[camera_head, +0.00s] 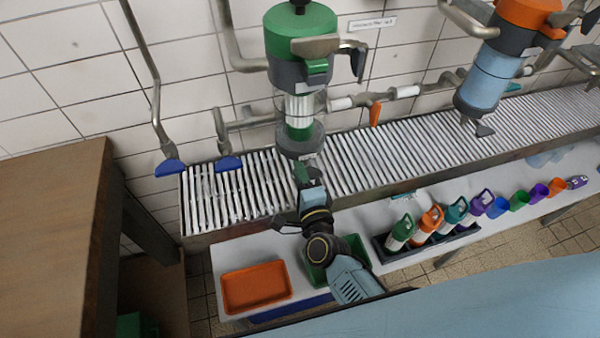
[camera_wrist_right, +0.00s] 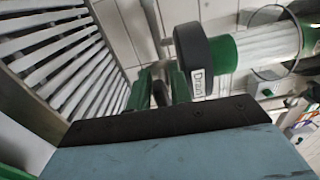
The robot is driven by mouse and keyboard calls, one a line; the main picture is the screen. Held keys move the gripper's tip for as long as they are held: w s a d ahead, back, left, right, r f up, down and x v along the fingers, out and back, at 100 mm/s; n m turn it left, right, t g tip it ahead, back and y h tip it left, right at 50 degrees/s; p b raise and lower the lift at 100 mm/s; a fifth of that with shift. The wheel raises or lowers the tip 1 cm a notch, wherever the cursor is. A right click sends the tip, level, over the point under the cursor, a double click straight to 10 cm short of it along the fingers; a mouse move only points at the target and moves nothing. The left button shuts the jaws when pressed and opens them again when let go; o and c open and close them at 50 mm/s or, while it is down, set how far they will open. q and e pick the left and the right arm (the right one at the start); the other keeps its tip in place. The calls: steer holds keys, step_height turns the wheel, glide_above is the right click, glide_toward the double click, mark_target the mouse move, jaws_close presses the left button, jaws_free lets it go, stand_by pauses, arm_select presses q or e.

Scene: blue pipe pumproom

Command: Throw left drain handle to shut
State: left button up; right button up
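A left unit with a green top (camera_head: 300,30) and a clear cylinder with green inside stands on the wall above the slatted rack. Under its grey base hangs a small green drain handle (camera_head: 301,174). In the right wrist view a "Drain" label (camera_wrist_right: 198,83) sits on the black base ring, with dark green parts (camera_wrist_right: 180,84) just beside it. My right gripper (camera_head: 312,196) is directly below the green handle, very near it. Contact and the finger gap are unclear. My left gripper is out of view.
The slatted rack (camera_head: 400,143) runs along the wall. Below it, a white bench (camera_head: 227,270) holds an orange tray (camera_head: 256,287), a green tray (camera_head: 352,246) and a row of bottles and cups. A second unit with an orange top (camera_head: 527,14) stands right. A brown cabinet (camera_head: 50,230) is at left.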

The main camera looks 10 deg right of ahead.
steer(key=shift+o, duration=0.9)
